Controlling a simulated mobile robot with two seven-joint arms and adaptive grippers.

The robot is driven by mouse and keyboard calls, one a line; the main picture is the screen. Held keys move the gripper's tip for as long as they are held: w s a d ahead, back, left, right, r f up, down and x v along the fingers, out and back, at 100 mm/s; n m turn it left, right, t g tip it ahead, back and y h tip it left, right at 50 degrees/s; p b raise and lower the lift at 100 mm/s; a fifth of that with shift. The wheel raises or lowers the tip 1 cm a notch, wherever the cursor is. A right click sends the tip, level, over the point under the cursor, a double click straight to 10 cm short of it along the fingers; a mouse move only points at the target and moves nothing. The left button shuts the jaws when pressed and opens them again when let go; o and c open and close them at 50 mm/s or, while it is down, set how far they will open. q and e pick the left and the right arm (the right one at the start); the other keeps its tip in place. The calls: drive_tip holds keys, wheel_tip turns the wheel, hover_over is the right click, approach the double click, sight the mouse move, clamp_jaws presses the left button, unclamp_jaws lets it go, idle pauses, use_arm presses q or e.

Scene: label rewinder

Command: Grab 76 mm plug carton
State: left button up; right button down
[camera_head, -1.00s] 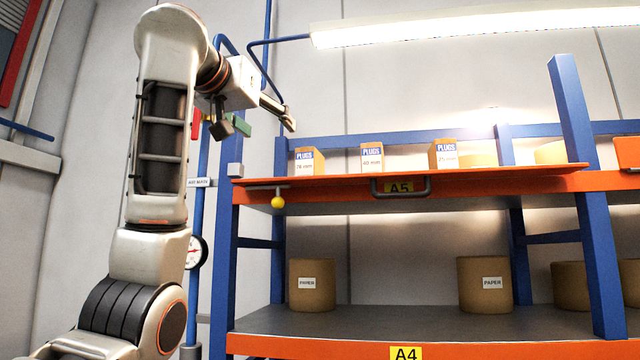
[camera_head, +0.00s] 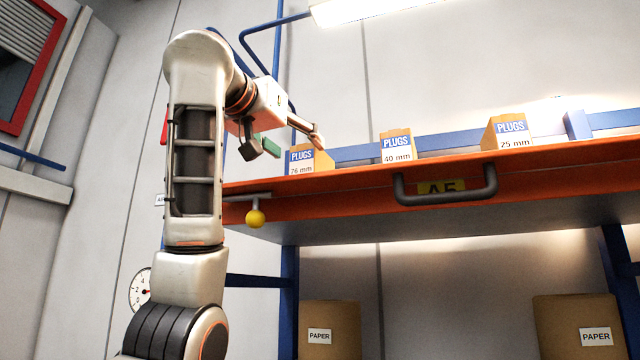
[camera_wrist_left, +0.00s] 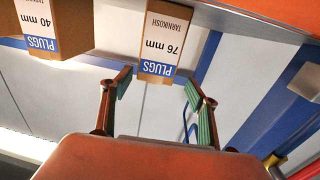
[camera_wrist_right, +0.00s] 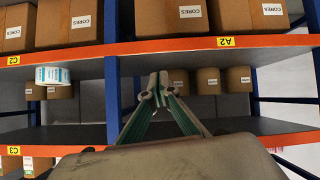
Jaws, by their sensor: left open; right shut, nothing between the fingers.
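The 76 mm plug carton (camera_head: 302,162), with a blue and white PLUGS label, stands at the left end of the orange-edged upper shelf (camera_head: 360,176). In the left wrist view the 76 mm carton (camera_wrist_left: 160,45) appears upside down, ahead and roughly between the fingers. My left gripper (camera_head: 283,146) is open and empty, level with the carton's top and just left of it. In its wrist view the left gripper (camera_wrist_left: 157,84) shows a gap to the carton. My right gripper (camera_wrist_right: 159,85) is shut and empty, facing other shelves.
The 40 mm carton (camera_head: 396,146) and 25 mm carton (camera_head: 508,132) stand further right. A handle (camera_head: 445,189) and a yellow ball (camera_head: 255,218) are at the shelf front.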

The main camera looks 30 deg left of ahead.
sight(299, 147)
use_arm(q)
drive_tip(key=shift+w+a+r+p, duration=0.1)
drive_tip(key=shift+w+p, duration=0.2)
drive_tip(key=shift+w, duration=0.15)
drive_tip(key=shift+w+a+p, duration=0.1)
drive_tip(key=shift+w+p, duration=0.6)
drive_tip(key=shift+w, duration=0.45)
drive_tip(key=shift+w+r+p, duration=0.1)
drive_tip(key=shift+w+p, duration=0.75)
drive_tip(key=shift+w, duration=0.2)
drive_tip(key=shift+w+p, duration=0.5)
drive_tip(key=shift+w, duration=0.7)
drive_tip(key=shift+c, duration=0.7)
drive_tip(key=c, duration=1.2)
drive_tip(key=shift+c, duration=0.6)
use_arm(e)
drive_tip(key=shift+s+d+r+h, duration=0.4)
drive_tip(key=shift+s+d+r, duration=0.3)
drive_tip(key=shift+d+r, duration=0.25)
drive_tip(key=shift+a, duration=0.1)
